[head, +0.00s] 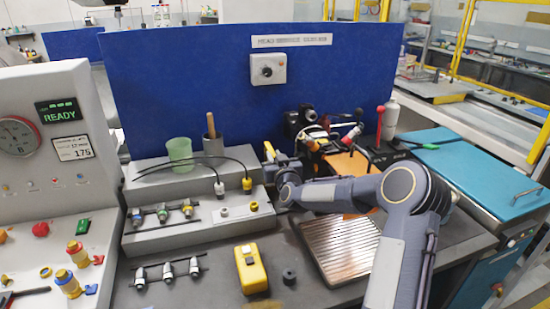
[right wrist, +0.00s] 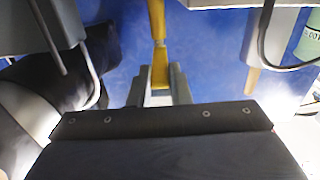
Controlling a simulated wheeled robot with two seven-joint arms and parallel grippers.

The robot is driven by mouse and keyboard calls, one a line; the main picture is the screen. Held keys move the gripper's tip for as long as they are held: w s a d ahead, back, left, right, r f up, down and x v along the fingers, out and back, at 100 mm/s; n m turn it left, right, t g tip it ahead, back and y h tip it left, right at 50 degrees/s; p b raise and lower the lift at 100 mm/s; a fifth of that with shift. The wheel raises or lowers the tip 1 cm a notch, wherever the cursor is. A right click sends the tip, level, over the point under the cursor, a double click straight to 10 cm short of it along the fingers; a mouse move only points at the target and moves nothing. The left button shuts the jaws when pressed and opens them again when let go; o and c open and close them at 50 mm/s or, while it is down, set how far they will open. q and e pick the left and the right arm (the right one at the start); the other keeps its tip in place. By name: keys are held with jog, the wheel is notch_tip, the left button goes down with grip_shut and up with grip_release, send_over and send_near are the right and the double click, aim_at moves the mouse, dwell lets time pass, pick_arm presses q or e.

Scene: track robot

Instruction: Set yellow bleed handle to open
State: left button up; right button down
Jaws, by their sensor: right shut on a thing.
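The yellow bleed handle (right wrist: 157,22) is a slim yellow bar in the right wrist view. It runs from the top edge down to between the two grey fingers of my right gripper (right wrist: 160,85), which is shut on it. In the head view, the yellow handle (head: 268,150) shows as a small piece at the tip of my right gripper (head: 276,158), in front of the blue panel. The arm hides part of the mount around it, and I cannot tell the handle's exact setting. My left gripper is not in view.
A grey console (head: 165,241) with cables and small fittings stands left of the gripper. A yellow box (head: 251,270) and a ribbed metal plate (head: 340,245) lie in front. A camera-like device (head: 298,120) is close behind.

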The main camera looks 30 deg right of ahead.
jog(key=w+a+m+g+h+p, duration=0.3)
jog(key=m+g+h, duration=0.5)
jog(key=h, duration=0.3)
jog(key=shift+w+a+m, duration=0.5)
jog(key=shift+w+a, duration=0.2)
jog(key=shift+a, duration=0.7)
jog(key=shift+g, duration=0.3)
jog(key=c, duration=1.3)
grip_release()
jog(key=shift+c, duration=0.2)
jog(key=shift+r, duration=0.1)
